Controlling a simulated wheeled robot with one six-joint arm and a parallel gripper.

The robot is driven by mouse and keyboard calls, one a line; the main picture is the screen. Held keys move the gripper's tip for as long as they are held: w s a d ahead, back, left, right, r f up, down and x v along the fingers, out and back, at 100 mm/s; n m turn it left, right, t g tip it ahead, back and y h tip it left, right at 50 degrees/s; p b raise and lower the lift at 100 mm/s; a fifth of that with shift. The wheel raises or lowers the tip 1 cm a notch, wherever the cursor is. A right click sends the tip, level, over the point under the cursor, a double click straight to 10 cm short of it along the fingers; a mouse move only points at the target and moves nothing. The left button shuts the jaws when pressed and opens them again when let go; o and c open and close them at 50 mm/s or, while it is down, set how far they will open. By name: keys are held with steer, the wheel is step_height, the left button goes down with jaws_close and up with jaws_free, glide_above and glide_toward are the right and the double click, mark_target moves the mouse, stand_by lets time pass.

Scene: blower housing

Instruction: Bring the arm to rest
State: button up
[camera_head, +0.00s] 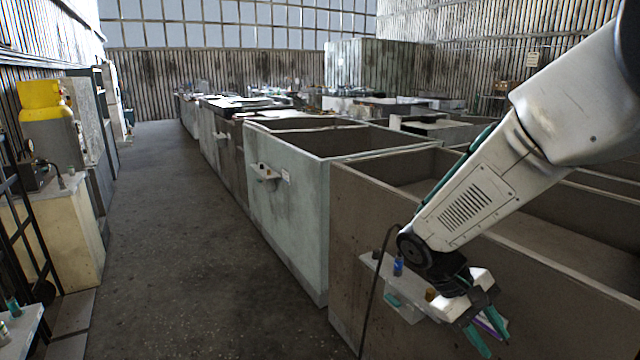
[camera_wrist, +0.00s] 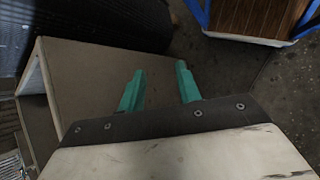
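My arm reaches in from the right in the head view, bent downward. My gripper (camera_head: 487,338) hangs low in front of the side of a large brown bin (camera_head: 350,235). In the wrist view my gripper (camera_wrist: 160,82) has its two teal fingers apart, with nothing between them. A small purple thing (camera_head: 491,322) shows close by the fingers in the head view; I cannot tell what it is.
A small ledge (camera_head: 405,300) on the brown bin holds a blue bottle (camera_head: 398,266) beside my wrist. A pale green bin (camera_head: 290,200) stands beyond. The aisle floor (camera_head: 190,240) is clear. A yellow container (camera_head: 42,100) stands left. A blue-framed slatted thing (camera_wrist: 262,18) lies upper right.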

steer(key=s+a+r+m+t+y, duration=0.3)
steer(key=s+r+t+y, duration=0.2)
steer(key=s+r, duration=0.8)
steer(key=s+y, duration=0.1)
steer(key=s, duration=0.2)
steer(key=shift+s+a+m+t+y, duration=0.15)
steer(key=shift+s+m+t+y, duration=0.15)
steer(key=shift+m+t+y, duration=0.1)
